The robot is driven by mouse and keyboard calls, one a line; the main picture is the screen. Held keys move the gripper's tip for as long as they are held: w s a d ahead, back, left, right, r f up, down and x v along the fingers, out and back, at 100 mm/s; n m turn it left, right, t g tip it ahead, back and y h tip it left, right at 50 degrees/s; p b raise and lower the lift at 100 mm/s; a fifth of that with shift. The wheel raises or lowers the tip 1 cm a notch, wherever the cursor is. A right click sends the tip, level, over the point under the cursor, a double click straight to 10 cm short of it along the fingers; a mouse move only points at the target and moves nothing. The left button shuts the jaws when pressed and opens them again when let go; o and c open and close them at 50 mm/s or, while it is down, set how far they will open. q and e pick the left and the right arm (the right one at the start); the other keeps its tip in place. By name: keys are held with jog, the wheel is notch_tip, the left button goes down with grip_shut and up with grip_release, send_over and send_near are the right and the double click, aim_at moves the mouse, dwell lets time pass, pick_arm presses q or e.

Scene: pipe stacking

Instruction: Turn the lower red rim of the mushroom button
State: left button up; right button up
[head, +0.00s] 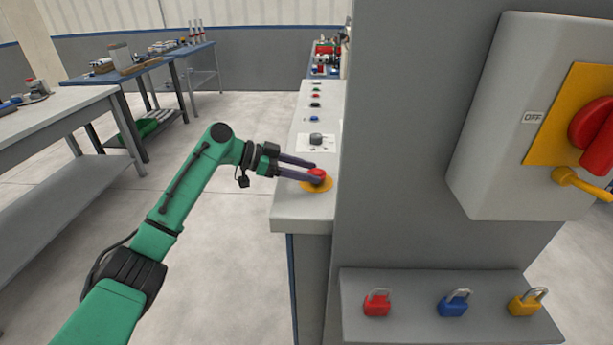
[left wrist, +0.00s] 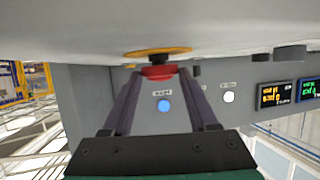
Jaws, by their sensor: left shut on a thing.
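The red mushroom button (head: 317,174) stands on a yellow disc (head: 318,185) near the front end of the grey console top. My left gripper (head: 312,171) reaches it from the left with its fingers on the button. In the left wrist view the red button (left wrist: 158,72) sits between the two finger ends of my left gripper (left wrist: 160,74), which are shut on its rim. The yellow disc also shows there (left wrist: 156,52), with a dark stem between disc and button. My right gripper is not in view.
A grey panel (head: 410,170) rises right of the console, bearing a switch box (head: 490,120). A shelf (head: 440,330) holds red, blue and yellow padlocks. A selector knob (head: 316,139) and small buttons sit behind the mushroom button. Floor left of the console is open.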

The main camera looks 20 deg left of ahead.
pick_arm(q)
jog(key=shift+f, duration=0.2)
jog(key=o, duration=1.4)
jog(key=shift+c, duration=0.2)
jog(key=shift+r, duration=0.1)
jog(key=b+v, duration=0.2)
jog(key=v, duration=1.2)
jog(key=shift+a+r, duration=0.15)
jog(key=shift+r, duration=0.05)
jog(key=shift+s, duration=0.1)
